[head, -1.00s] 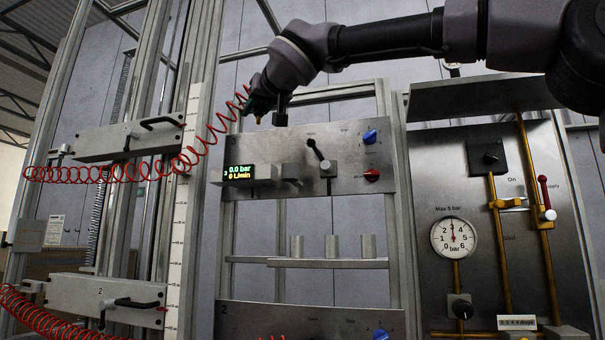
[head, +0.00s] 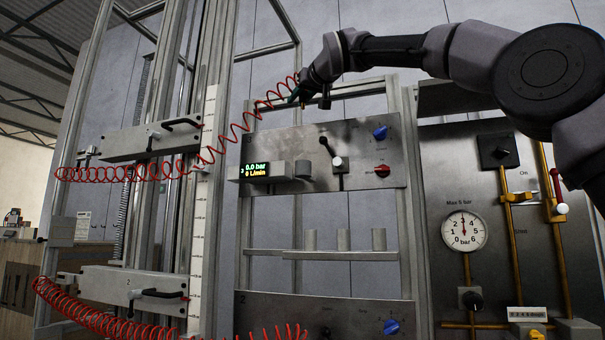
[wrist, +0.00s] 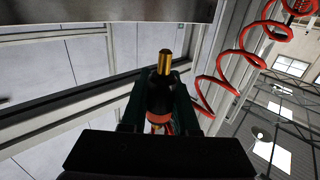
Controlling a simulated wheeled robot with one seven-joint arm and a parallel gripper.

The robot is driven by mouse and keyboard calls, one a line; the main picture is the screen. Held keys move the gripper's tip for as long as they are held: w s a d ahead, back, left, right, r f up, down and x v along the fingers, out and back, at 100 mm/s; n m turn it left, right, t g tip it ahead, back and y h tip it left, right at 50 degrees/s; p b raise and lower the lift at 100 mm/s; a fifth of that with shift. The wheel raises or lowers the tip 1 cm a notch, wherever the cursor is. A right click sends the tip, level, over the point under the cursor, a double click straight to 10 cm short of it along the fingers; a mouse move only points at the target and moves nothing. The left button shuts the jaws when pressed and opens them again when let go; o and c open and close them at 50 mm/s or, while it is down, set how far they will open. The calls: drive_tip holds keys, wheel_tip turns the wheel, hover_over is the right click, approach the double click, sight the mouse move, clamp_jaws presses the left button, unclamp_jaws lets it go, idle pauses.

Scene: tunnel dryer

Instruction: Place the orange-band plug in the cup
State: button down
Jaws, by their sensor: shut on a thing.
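My gripper (head: 295,95) is up above the top edge of the upper panel, left of its middle. In the wrist view my gripper (wrist: 158,105) is shut on a dark plug (wrist: 160,90) with a brass tip and an orange-red band low on its body. The red coiled hose (head: 232,130) runs up to the gripper. A short grey cylinder (head: 303,170) beside the display on the panel looks like the cup; its inside is hidden. The gripper is above it and apart from it.
The display (head: 255,170) reads 0.0 bar. A black lever (head: 328,147) and blue (head: 380,133) and red (head: 382,170) knobs stick out of the panel. Three grey cylinders (head: 343,240) stand on the shelf below. A pressure gauge (head: 464,230) is on the right.

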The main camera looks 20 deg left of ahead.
wheel_tip(320, 180, down, 18)
drive_tip(key=shift+r, duration=0.1)
idle(0.7)
drive_tip(key=c, duration=0.7)
unclamp_jaws()
drive_tip(key=v, duration=1.2)
